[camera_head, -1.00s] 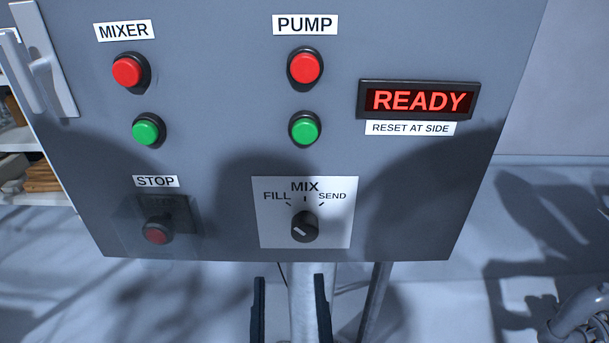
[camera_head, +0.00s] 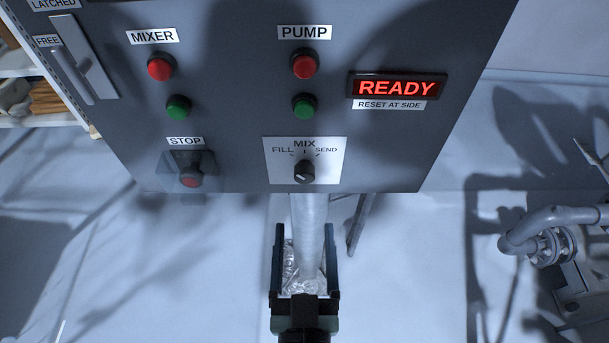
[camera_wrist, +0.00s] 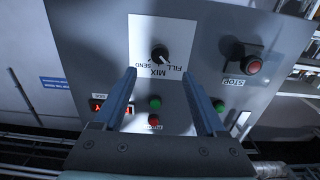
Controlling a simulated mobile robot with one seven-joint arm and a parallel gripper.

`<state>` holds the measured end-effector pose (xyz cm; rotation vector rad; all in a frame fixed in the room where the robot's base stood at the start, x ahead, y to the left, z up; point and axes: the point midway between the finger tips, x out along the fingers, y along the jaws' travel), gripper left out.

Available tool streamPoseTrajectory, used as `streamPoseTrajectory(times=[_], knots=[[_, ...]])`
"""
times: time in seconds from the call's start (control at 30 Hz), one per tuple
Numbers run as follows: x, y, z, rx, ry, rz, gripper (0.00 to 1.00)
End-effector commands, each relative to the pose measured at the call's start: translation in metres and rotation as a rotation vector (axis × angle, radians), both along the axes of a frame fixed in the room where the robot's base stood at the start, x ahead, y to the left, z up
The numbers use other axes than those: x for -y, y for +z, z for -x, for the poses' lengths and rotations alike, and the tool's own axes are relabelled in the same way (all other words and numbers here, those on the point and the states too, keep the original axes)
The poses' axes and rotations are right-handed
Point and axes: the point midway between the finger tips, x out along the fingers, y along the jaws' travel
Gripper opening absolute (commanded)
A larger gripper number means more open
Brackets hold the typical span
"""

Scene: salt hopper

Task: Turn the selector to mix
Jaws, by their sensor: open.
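The selector is a black knob (camera_head: 304,172) on a white plate (camera_head: 330,170) at the panel's lower edge. The plate reads FILL at left, MIX at top and SEND at right. The knob's white mark appears to point up-left, toward FILL. My gripper (camera_head: 305,230) is open and empty, below the knob in the head view, with its fingers pointing up toward the panel. In the wrist view the panel is upside down; the knob (camera_wrist: 160,54) shows just beyond the gap between my open fingertips (camera_wrist: 160,74), apart from them.
A STOP button (camera_head: 190,180) in a clear housing sits left of the plate. Red and green buttons for MIXER (camera_head: 160,69) and PUMP (camera_head: 304,66) are above. A display (camera_head: 396,88) reads READY. A handle (camera_head: 90,70) is at upper left. A grey pipe (camera_head: 310,230) runs below the panel.

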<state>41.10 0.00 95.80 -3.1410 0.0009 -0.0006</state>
Motion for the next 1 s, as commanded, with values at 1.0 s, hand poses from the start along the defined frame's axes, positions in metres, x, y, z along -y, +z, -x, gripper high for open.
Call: streamPoseTrajectory(times=[1.0], knots=[[0.000, 0.000, -0.101, -0.001, 0.000, 0.001, 0.73]])
